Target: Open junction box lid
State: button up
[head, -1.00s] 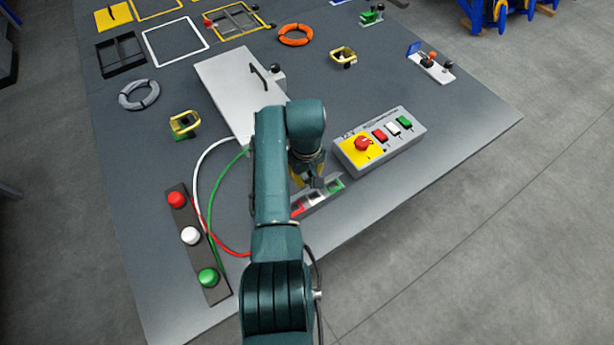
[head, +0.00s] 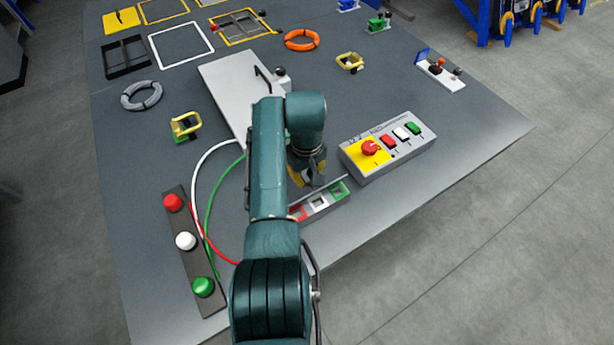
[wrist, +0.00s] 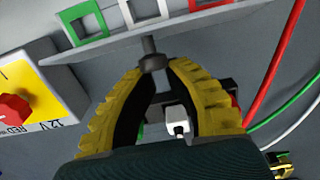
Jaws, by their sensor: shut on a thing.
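The junction box (head: 322,207) sits near the table's front edge, with red, white and green square frames. A thin pale lid edge (head: 335,182) shows along its far side and looks tilted up, apart from the frames. In the wrist view the grey lid (wrist: 75,58) crosses the top, with the coloured frames beyond it. A dark round knob (wrist: 151,62) on a short stem joins the lid. My gripper (head: 317,182) is at the box; in the wrist view its yellow fingers (wrist: 153,72) close on the knob. A white block (wrist: 177,120) shows between the fingers. My arm hides part of the box.
A grey control box (head: 387,147) with a red knob stands close to the right. Red, white and green cables run left to a button strip (head: 187,242). A large pale panel (head: 228,85) with a handle lies behind. Table is clear at front right.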

jog(key=shift+w+a+f+b, duration=0.15)
jog(key=shift+b, duration=0.45)
grip_shut()
jog(key=shift+w+a+f+b, duration=0.2)
jog(key=shift+w+b, duration=0.1)
jog(key=shift+b, duration=0.85)
jog(key=shift+w+a+f+b, duration=0.1)
jog(key=shift+w+a+b, duration=0.1)
jog(key=shift+b, duration=0.85)
jog(key=o, duration=0.9)
grip_release()
jog(key=shift+o, duration=0.2)
